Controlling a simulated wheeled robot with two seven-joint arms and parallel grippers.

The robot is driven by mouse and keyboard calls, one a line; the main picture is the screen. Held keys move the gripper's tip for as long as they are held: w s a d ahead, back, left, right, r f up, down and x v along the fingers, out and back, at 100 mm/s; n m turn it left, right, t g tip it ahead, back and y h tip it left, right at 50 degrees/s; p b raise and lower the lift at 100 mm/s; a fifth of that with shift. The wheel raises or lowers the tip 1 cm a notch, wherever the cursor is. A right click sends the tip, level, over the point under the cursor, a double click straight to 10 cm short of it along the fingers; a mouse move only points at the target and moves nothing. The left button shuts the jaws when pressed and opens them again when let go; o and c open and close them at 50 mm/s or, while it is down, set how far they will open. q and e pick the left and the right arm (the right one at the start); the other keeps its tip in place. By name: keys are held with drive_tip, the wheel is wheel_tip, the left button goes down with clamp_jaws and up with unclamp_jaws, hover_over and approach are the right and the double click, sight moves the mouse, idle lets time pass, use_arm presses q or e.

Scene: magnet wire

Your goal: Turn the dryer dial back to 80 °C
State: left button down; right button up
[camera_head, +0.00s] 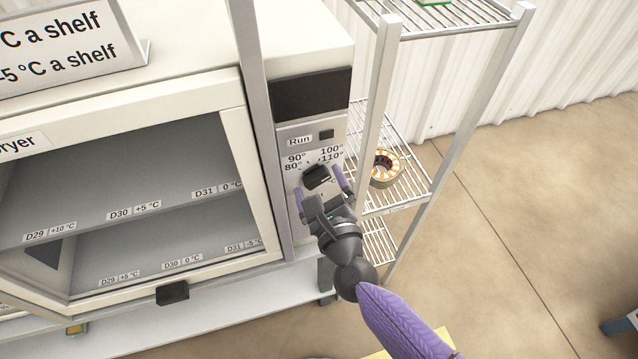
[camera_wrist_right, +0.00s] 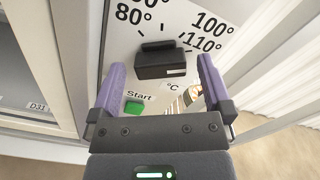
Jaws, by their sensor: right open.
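The dryer dial (camera_head: 317,176) is a black knob on the grey control panel, with 80° and 90° printed to its left and 100° and 110° to its right. In the right wrist view the dial (camera_wrist_right: 161,63) shows a raised bar and a small white mark on its lower right face. I cannot tell which temperature it points to. My right gripper (camera_head: 319,187) is open, its purple fingers on either side of the dial with gaps visible in the wrist view. The dial is not gripped. My left gripper is not in view.
The dryer (camera_head: 177,100) stands left, with labelled shelves inside. A grey upright post (camera_head: 262,130) runs close left of the panel. A green Start button (camera_wrist_right: 134,107) lies below the dial. A wire rack (camera_head: 405,190) with a copper-wound ring (camera_head: 384,169) stands close right.

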drive_tip(key=shift+w, duration=0.3)
drive_tip(key=shift+c, duration=0.3)
drive_tip(key=c, duration=1.1)
drive_tip(key=shift+c, duration=0.2)
